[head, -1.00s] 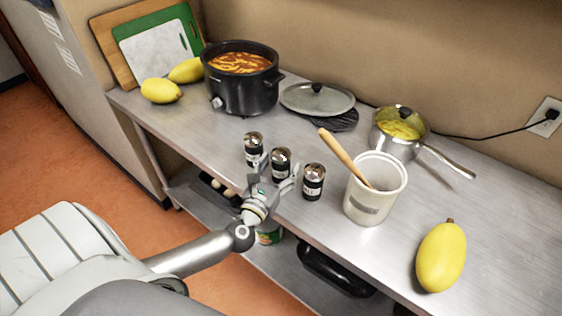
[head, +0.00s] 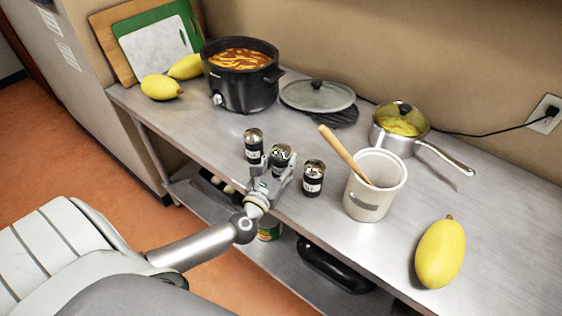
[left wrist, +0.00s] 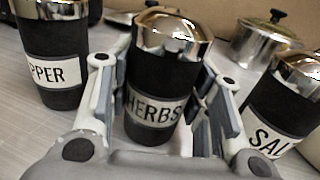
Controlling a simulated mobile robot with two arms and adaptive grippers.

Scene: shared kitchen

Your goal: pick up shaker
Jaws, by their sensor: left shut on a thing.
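Three black shakers with shiny metal tops stand in a row on the steel counter. The middle one, labelled HERBS (left wrist: 155,85), also shows in the head view (head: 281,157). My left gripper (head: 270,170) is shut on the HERBS shaker, with a finger on each side of it, as the left wrist view shows (left wrist: 165,105). The shaker looks upright; whether its base touches the counter is hidden by the gripper. The left shaker, its label partly cut off and ending in PPER (left wrist: 50,70), shows in the head view (head: 253,143). The right shaker, labelled SAL (left wrist: 280,105), shows there too (head: 313,178).
A white crock (head: 370,208) with a wooden spoon stands right of the shakers. A slow cooker (head: 242,95), a lid (head: 317,95) and a saucepan (head: 398,143) stand behind. A yellow fruit (head: 441,252) lies at right. The counter left of the shakers is clear.

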